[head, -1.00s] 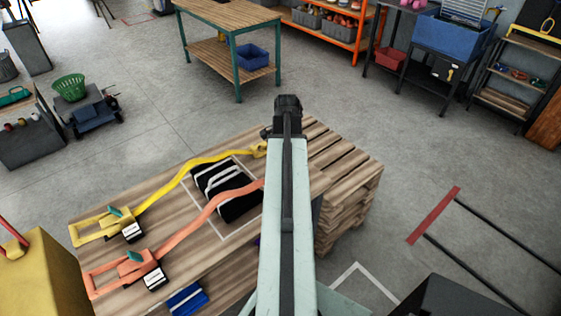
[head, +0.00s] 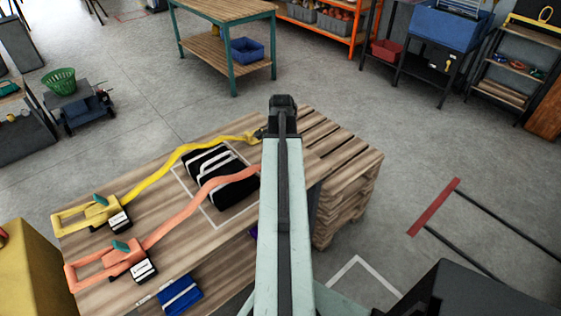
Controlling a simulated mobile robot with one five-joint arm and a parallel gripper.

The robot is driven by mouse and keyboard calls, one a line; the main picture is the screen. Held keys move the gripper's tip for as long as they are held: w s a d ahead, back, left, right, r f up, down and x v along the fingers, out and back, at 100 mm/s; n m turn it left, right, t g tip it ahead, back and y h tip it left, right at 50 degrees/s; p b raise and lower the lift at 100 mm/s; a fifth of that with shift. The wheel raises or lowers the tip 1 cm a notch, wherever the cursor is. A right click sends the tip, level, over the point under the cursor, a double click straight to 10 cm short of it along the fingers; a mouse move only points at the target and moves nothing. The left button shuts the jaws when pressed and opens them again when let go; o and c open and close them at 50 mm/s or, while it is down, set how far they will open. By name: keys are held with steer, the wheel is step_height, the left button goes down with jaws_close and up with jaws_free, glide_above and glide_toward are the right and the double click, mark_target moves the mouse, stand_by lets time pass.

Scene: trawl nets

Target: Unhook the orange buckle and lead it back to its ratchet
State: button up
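The orange ratchet (head: 124,259) lies at the left end of the wooden table, with a white label and a teal lever. Its orange strap (head: 205,194) runs right across a black bundle (head: 220,178) with pale bands and passes behind my arm. The orange buckle is hidden behind my arm. The yellow ratchet (head: 100,212) lies beyond the orange one, and its yellow strap (head: 183,152) ends at a yellow buckle (head: 252,138) by the table's far edge. My arm reaches forward over the table's right part; its fingertips are hidden, so I cannot tell the gripper's state.
A stack of pallets (head: 345,175) stands at the right. A yellow block (head: 40,275) is at the lower left. The grey floor at right is mostly open.

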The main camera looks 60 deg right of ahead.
jaws_close()
steer(key=shift+d, duration=0.15)
steer(key=shift+s+d, duration=0.15)
steer(key=shift+d, duration=0.15)
steer(key=shift+r, duration=0.1)
steer(key=shift+r+p, duration=0.5)
steer(key=shift+p, duration=0.1)
steer(key=shift+r, duration=0.1)
steer(key=shift+r+p, duration=2.45)
steer(key=shift+p, duration=0.1)
